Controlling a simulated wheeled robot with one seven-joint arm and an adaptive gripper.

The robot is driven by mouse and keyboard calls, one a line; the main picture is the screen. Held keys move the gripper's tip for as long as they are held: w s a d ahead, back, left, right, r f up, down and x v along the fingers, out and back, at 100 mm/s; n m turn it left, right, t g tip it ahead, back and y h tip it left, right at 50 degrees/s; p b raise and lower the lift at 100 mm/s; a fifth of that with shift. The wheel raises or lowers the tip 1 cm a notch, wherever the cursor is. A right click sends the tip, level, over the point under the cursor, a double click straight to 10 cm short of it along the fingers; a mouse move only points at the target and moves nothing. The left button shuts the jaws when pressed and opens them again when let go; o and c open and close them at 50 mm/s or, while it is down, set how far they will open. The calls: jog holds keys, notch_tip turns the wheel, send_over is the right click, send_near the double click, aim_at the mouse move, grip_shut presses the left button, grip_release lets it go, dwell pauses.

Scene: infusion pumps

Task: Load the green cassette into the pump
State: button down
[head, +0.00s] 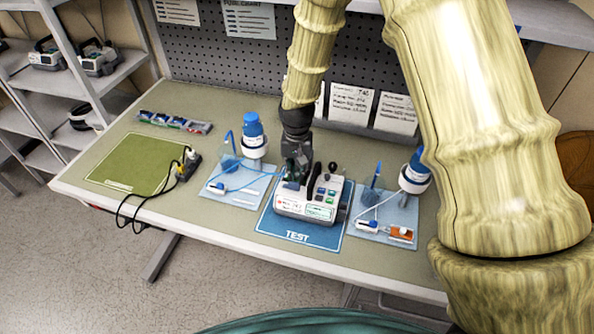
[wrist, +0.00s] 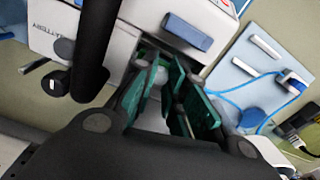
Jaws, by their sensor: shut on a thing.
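The pump (head: 305,206) is a white box with a dark handle and coloured keys, standing on the blue TEST mat (head: 297,238). My gripper (head: 295,178) points down at its left rear. In the wrist view my gripper (wrist: 172,100) is closed beside the white pump casing (wrist: 115,30), with dark green plates around the fingertips. The green cassette seems to be between the fingers; its outline and seating are mostly hidden. Blue tubing (wrist: 238,83) runs from the left tray (head: 232,200) towards my fingers. A blue bottle (head: 253,132) stands behind that tray.
On the right tray (head: 407,217) lies an orange cassette (head: 401,233) with a blue bottle (head: 415,170) behind. A green mat (head: 130,165), power strip (head: 188,164) and black cable lie left. A pegboard and cards stand behind the pump. The front table strip is clear.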

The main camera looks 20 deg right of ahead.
jog(key=shift+f, duration=0.5)
dwell(0.9)
jog(key=c, duration=1)
grip_release()
jog(key=shift+c, duration=0.2)
jog(key=shift+r, duration=0.1)
jog(key=shift+r+p, duration=2.4)
jog(key=shift+r, duration=1)
